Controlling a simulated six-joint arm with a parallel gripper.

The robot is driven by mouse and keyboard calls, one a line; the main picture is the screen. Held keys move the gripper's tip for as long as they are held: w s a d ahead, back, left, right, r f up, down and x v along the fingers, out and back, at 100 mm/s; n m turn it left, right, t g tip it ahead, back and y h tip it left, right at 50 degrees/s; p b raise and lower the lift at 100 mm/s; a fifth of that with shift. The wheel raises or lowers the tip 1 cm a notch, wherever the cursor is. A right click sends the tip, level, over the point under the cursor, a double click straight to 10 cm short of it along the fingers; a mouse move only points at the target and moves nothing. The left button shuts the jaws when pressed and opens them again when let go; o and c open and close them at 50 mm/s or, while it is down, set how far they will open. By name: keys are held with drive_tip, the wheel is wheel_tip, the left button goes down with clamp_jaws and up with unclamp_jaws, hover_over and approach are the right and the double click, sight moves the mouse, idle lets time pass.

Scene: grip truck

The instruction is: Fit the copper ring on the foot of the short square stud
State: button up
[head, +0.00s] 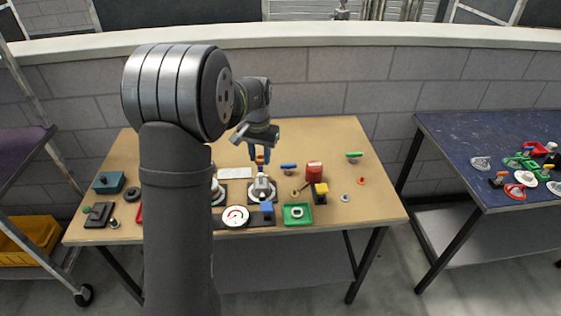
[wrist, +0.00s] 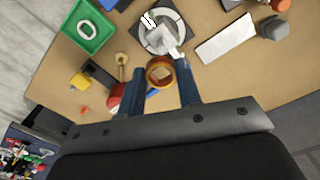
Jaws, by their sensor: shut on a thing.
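The copper ring (wrist: 151,82) is between the blue fingertips of my gripper (wrist: 160,76), which is shut on it. In the head view the ring (head: 260,160) hangs just below the fingers of my gripper (head: 259,153). A light grey fixture (head: 262,186) with a round base stands under and in front of it. In the wrist view this fixture (wrist: 160,38) has pale upright studs, one of them (wrist: 176,53) close to the ring. A pale square patch shows through the ring; I cannot tell if it is a stud or the table.
A green tray (head: 286,220) and a white dial (head: 236,216) lie at the table's front. A white plate (head: 235,173), blue-topped part (head: 288,167) and red part (head: 314,169) stand nearby. A yellow-topped block (head: 321,189) is to the right.

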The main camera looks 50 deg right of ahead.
sight(260, 176)
drive_tip(key=shift+w+f, duration=0.15)
drive_tip(key=shift+f, duration=2.3)
drive_tip(key=shift+a+f, duration=0.1)
drive_tip(key=shift+f, duration=0.1)
drive_tip(key=shift+f, duration=0.6)
drive_tip(key=shift+f, duration=0.3)
drive_tip(key=shift+f, duration=0.4)
drive_tip(key=shift+f, duration=0.7)
idle(0.5)
drive_tip(key=o, duration=1.4)
drive_tip(key=shift+o, duration=0.2)
